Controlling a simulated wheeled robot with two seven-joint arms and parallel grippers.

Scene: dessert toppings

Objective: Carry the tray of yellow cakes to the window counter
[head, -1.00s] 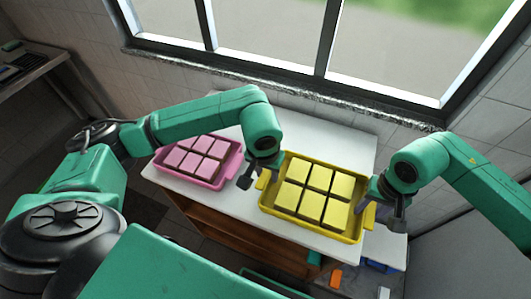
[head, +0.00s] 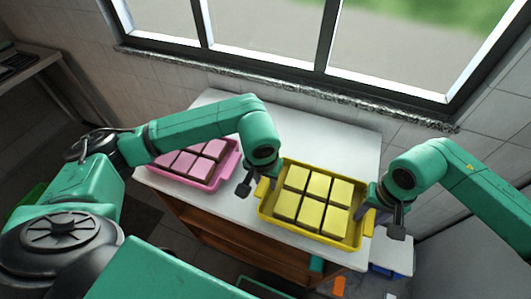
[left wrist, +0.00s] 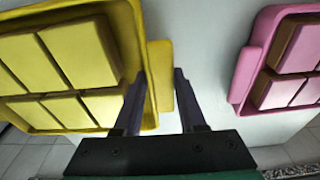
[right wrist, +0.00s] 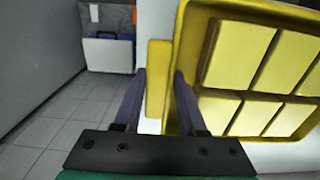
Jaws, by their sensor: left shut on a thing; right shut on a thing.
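The yellow tray (head: 290,228) holds several yellow cakes (head: 318,185) in rows. It is over the right front part of the white counter (head: 330,128) below the window; I cannot tell whether it touches the top. My left gripper (head: 260,182) is shut on its left handle, which shows between the fingers in the left wrist view (left wrist: 160,70). My right gripper (head: 374,206) is shut on its right handle, seen between the fingers in the right wrist view (right wrist: 158,85). The tray looks about level, with its cakes in place.
A pink tray (head: 210,184) of pink cakes stands on the counter's left part, close beside my left gripper. The counter's back strip is clear up to the window sill (head: 300,88). Orange (head: 339,285) and blue (head: 385,270) items are low at the right.

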